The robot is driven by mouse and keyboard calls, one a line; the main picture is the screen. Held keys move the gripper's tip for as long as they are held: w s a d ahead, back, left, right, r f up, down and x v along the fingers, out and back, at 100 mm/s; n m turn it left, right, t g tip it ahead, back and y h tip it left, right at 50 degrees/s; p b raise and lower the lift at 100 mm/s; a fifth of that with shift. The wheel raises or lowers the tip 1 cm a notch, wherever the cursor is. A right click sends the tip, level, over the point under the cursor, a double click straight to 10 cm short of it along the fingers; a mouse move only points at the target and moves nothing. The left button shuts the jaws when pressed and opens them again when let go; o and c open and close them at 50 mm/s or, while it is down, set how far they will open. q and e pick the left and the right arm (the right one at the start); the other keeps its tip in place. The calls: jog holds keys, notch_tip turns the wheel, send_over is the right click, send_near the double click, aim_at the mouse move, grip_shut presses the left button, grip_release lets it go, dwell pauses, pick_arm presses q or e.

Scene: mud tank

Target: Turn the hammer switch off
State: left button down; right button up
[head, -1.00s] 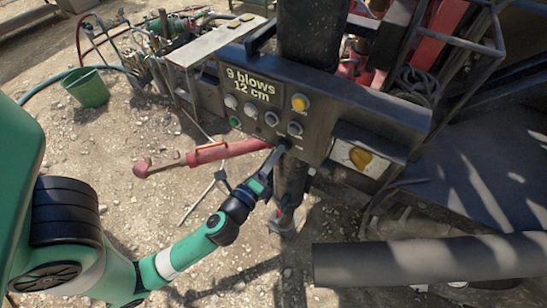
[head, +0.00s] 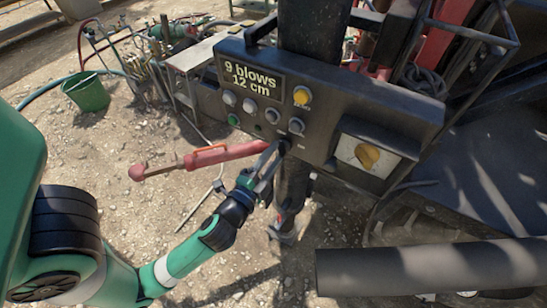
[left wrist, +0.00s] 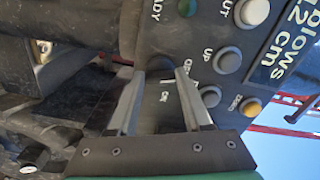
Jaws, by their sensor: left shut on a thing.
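The dark control panel (head: 325,110) shows "9 blows 12 cm" on its display. The hammer switch (head: 284,147) appears to be the dark knob at the panel's lower edge, mostly hidden by my fingers. My left gripper (head: 275,152) reaches it from below left, its two metal fingers on either side of the knob. In the left wrist view the fingertips of my left gripper (left wrist: 158,76) sit at the panel face around the dark switch (left wrist: 160,64), beside small white lettering. Which way the switch points cannot be told. My right gripper is not in view.
Round buttons (head: 273,117) and a yellow lamp (head: 301,95) sit close above the switch. A red cylinder (head: 215,156) passes behind my left gripper. A green bucket (head: 86,92) stands on the gravel, far left.

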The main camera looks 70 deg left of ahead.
pick_arm(q)
jog(key=shift+n, duration=0.3)
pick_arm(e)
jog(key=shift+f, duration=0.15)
pick_arm(q)
jog(key=shift+c, duration=1.6)
grip_release()
